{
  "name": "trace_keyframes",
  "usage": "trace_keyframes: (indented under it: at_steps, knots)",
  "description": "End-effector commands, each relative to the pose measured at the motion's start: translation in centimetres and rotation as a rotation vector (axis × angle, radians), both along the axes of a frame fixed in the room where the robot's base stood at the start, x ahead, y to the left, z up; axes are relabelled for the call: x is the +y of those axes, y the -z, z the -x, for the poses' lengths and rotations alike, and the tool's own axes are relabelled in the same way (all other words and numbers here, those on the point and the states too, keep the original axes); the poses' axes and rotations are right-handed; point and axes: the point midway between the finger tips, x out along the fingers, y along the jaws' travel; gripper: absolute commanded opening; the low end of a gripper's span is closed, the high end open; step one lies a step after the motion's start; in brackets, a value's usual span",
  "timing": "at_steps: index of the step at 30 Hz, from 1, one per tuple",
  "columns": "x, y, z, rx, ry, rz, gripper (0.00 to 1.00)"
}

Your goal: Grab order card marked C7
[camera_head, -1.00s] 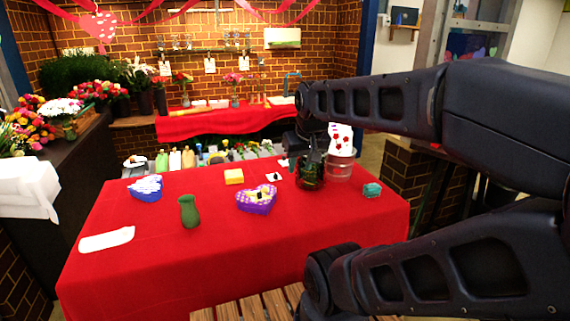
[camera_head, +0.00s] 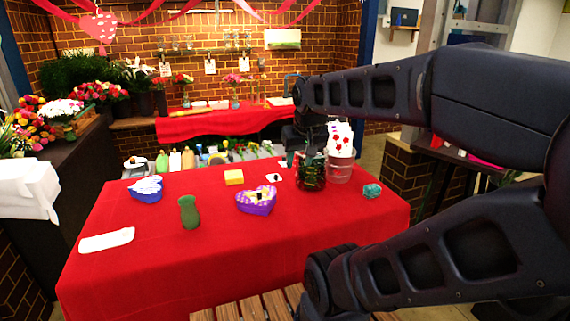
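I cannot read a C7 mark on any card. A small white card (camera_head: 274,177) with a dark mark lies on the red table, behind the purple heart box. My gripper (camera_head: 308,152) is a dark shape over the far right of the table, close to the glass vase in the picture. Its fingers are too dark and small to tell whether they are open or shut.
The red table (camera_head: 150,255) holds a green vase (camera_head: 190,212), a purple heart box (camera_head: 257,201), a blue heart box (camera_head: 146,190), a yellow block (camera_head: 234,177), a glass vase (camera_head: 311,178), a bucket (camera_head: 341,168) and a teal box (camera_head: 372,191). Its front middle is clear.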

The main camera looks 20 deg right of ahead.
Motion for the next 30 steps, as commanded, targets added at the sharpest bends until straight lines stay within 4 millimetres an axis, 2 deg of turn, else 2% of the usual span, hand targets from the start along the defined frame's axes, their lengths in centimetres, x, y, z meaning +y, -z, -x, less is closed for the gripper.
trace_keyframes:
  at_steps: [9, 15, 22, 30]
  knots:
    - [-1.4, -2.9, -7.9, 0.053, 0.21, -0.036, 0.4]
    - [-2.4, -3.9, -13.4, 0.08, 0.353, -0.052, 0.4]
    - [-3.5, -4.2, -20.0, 0.101, 0.517, -0.063, 0.4]
    - [-5.0, -3.0, -27.8, 0.117, 0.712, -0.064, 0.4]
